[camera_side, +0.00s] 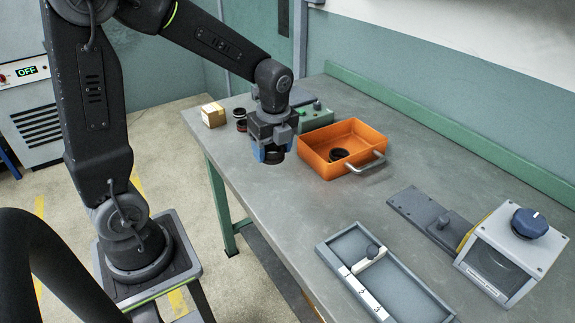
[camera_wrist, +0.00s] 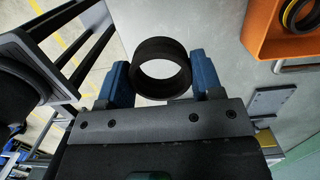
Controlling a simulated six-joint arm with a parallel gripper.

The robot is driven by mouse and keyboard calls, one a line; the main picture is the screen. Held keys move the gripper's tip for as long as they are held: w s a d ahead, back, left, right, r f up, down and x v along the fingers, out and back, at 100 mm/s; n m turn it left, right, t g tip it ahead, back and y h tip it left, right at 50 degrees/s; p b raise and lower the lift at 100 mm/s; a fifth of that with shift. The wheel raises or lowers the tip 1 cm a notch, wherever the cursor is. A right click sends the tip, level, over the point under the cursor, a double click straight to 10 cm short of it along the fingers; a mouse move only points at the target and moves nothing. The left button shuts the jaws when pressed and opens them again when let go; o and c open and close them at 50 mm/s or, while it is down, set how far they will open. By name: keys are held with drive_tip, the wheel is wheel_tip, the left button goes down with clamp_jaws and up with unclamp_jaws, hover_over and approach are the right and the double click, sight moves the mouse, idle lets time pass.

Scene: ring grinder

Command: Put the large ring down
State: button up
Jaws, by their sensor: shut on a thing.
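The large ring (camera_wrist: 161,46) is a black, thick-walled ring, seen end-on in the wrist view, with grey tabletop showing through its hole. My gripper (camera_wrist: 161,76) is shut on it, with one blue finger on each side. In the side view my gripper (camera_side: 271,154) points down near the table's left edge, left of the orange tray. The dark ring (camera_side: 273,157) shows only partly between the blue fingers there. I cannot tell whether it touches the table (camera_side: 290,215).
The orange tray (camera_side: 318,165) with a metal handle holds dark rings. A cardboard box (camera_side: 213,116), small dark rings (camera_side: 240,124) and a green box (camera_side: 318,116) stand behind. A grey tray (camera_side: 408,294) and the grinder (camera_side: 518,240) are at right. Table between is clear.

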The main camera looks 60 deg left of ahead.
drive_tip(key=s+a+n, duration=0.2)
drive_tip(key=s+a, duration=0.4)
drive_tip(key=a, duration=0.6)
hover_over(272, 179)
drive_tip(key=f, duration=0.6)
drive_tip(key=shift+d+f, duration=0.15)
drive_tip(key=shift+d, duration=0.1)
drive_tip(key=shift+f, duration=2)
drive_tip(key=shift+f, duration=0.2)
drive_tip(key=o, duration=1)
